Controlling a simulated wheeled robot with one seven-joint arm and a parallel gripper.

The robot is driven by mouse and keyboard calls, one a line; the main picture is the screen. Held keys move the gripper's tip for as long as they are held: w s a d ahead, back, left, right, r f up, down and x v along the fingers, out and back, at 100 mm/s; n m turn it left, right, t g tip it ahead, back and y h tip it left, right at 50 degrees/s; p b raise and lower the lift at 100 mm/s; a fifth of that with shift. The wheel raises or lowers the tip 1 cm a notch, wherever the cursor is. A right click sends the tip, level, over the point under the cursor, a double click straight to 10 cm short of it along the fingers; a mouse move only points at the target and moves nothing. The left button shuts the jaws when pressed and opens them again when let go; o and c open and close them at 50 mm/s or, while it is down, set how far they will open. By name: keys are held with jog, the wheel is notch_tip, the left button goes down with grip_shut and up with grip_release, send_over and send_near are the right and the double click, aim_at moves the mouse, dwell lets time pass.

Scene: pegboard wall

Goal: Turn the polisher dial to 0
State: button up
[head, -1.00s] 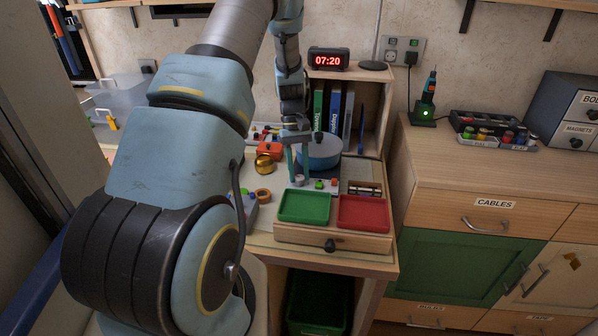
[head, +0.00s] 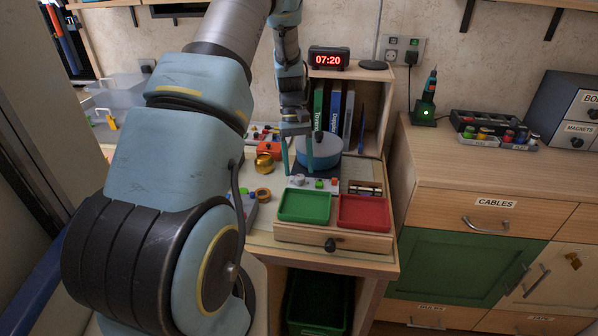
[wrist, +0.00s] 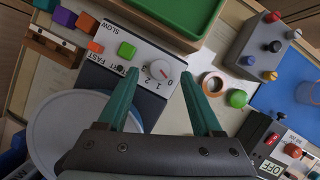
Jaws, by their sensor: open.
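The polisher has a round grey-blue disc (head: 322,150) and a light control panel (head: 312,183) in front of it. In the wrist view the panel (wrist: 118,38) carries a small pale dial (wrist: 159,70) with a red mark, and the figures 0, 1 and 2 are printed beside it. The mark is too small to read its setting for certain. Orange and green buttons sit next to the dial, near the words SLOW, FAST and START. My gripper (head: 299,172) is above the panel. Its two green fingers (wrist: 160,73) are open, one either side of the dial in the picture, holding nothing.
A green tray (head: 304,207) and a red tray (head: 363,213) stand at the bench's front. In the wrist view, a grey button box (wrist: 268,47) and a device reading OFF (wrist: 271,168) lie right.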

jog(key=b+v, duration=0.2)
jog(key=v, duration=0.7)
jog(key=s+a+r+m+t, duration=0.1)
jog(key=s+a+t, duration=0.2)
jog(key=s+a, duration=0.3)
jog(key=s+a+r+m+t, duration=0.2)
jog(key=s+a, duration=0.4)
jog(key=s, duration=0.7)
jog(key=shift+t, duration=0.5)
